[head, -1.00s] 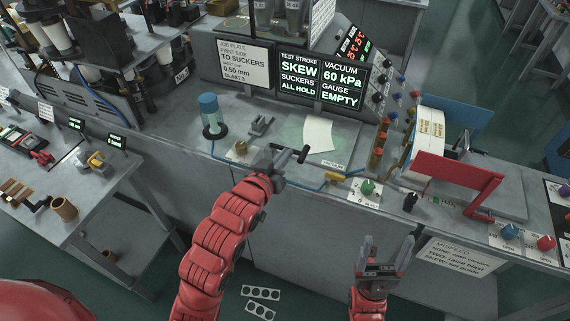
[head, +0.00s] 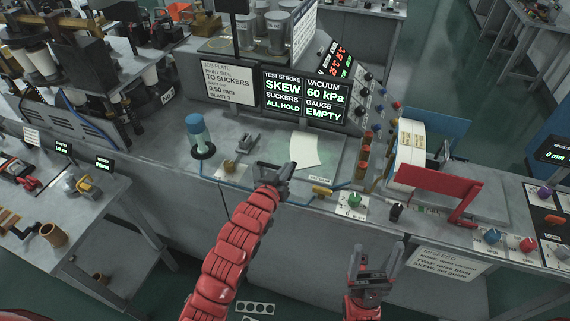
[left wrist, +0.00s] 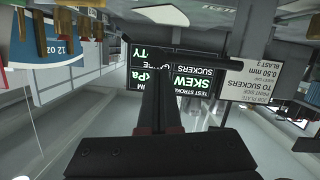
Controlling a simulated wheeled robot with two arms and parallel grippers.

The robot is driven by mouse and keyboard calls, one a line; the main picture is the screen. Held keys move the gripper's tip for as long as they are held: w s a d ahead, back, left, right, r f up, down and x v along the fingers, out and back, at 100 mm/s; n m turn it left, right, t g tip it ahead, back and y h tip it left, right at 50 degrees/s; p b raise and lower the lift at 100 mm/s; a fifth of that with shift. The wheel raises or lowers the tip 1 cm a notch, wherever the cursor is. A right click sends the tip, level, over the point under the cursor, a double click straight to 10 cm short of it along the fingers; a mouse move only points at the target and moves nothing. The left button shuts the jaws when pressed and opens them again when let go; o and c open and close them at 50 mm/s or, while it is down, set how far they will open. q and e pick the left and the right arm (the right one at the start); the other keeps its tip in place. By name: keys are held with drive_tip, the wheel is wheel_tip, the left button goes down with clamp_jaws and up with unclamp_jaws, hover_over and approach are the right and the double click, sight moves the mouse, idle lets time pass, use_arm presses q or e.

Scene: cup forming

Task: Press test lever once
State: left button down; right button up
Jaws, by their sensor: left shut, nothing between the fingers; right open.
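A dark bar (left wrist: 215,62), which looks like the lever's handle, crosses just beyond my left fingertips (left wrist: 157,85) in the left wrist view. In the head view my left gripper (head: 278,172) is shut and empty at the front edge of the press bench, by a small dark bar (head: 268,165). I cannot tell whether the fingers touch it. The lever's pivot is hidden. The display (head: 306,96) reads test stroke SKEW, vacuum 60 kPa, suckers ALL HOLD, gauge EMPTY. My right gripper (head: 378,252) is open and empty in front of the bench.
A white sheet (head: 305,150) lies on the bench plate behind the left gripper. A blue-topped cylinder (head: 197,135) and a small grey fixture (head: 245,141) stand left of it. A green knob (head: 354,200) and a red panel (head: 438,188) are to the right.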

use_arm(q)
drive_tip(key=f+m+b, duration=0.1)
drive_tip(key=b, duration=0.2)
drive_tip(key=f+m+y+b, duration=0.1)
drive_tip(key=f+b, duration=0.1)
drive_tip(key=b, duration=0.2)
drive_tip(key=f+m+b, duration=0.1)
drive_tip(key=b, duration=0.2)
drive_tip(key=shift+d+f, duration=0.25)
drive_tip(key=shift+f, duration=0.15)
drive_tip(key=shift+a+f+m+t+y+b, duration=0.15)
drive_tip(key=shift+m+t+y+b, duration=0.2)
drive_tip(key=shift+m+b, duration=0.3)
drive_tip(key=r, duration=0.2)
drive_tip(key=d+r+p, duration=0.1)
drive_tip(key=r, duration=0.2)
drive_tip(key=shift+s, duration=0.15)
drive_tip(key=f+b+v, duration=0.1)
drive_tip(key=b+v, duration=0.1)
drive_tip(key=v, duration=0.2)
drive_tip(key=p, duration=0.9)
approach(288, 180)
drive_tip(key=shift+w+d+r, duration=0.2)
drive_tip(key=shift+w+r, duration=0.5)
drive_tip(key=shift+r, duration=0.2)
